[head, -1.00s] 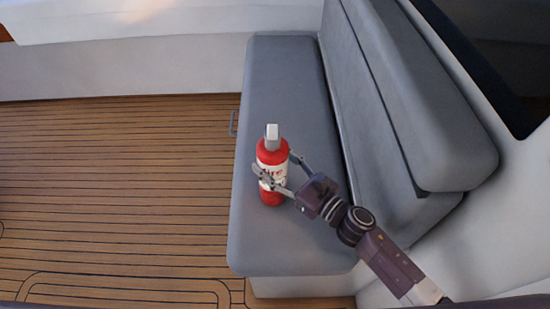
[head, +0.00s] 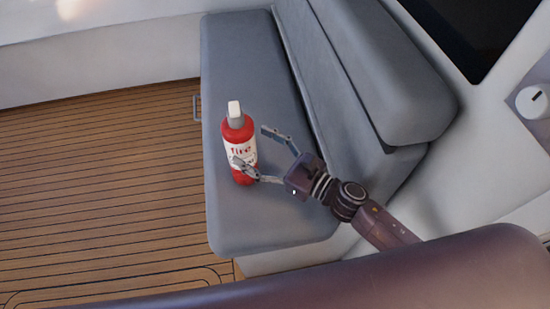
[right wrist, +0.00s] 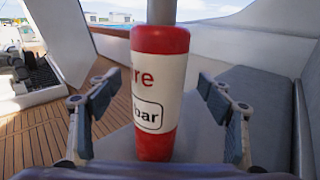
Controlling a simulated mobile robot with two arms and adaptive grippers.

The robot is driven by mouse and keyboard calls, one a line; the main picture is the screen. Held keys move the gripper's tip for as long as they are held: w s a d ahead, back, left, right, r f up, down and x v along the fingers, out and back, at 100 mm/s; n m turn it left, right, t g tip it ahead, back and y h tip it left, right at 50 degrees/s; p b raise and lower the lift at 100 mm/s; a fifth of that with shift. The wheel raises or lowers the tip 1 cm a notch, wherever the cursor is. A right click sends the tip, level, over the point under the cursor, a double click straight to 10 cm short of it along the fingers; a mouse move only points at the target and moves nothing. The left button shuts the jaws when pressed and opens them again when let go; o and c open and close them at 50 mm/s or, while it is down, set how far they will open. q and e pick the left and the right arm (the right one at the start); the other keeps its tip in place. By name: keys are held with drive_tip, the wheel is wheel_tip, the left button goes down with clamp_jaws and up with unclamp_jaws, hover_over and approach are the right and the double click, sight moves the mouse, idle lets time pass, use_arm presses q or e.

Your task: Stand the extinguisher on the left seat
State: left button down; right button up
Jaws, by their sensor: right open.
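The red extinguisher (head: 238,136), with a white label and a grey-white top, stands upright on the grey seat cushion (head: 235,60) in the head view. My right gripper (head: 255,153) is open beside it, with one finger overlapping its lower front in the picture and the other to its right, apart from it. In the right wrist view the extinguisher (right wrist: 157,95) shows between the two spread fingers, with gaps on both sides. Its top is cut off there. My left gripper is not in view.
The seat's grey backrest (head: 380,80) rises behind and to the right of the gripper. The wooden deck (head: 100,190) to the left is clear. A white wall with a round knob (head: 533,101) is at the far right.

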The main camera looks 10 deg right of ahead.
drive_tip(key=b+v, duration=0.1)
drive_tip(key=v, duration=0.6)
drive_tip(key=shift+s, duration=0.25)
drive_tip(key=shift+d+r, duration=0.1)
drive_tip(key=shift+d, duration=0.05)
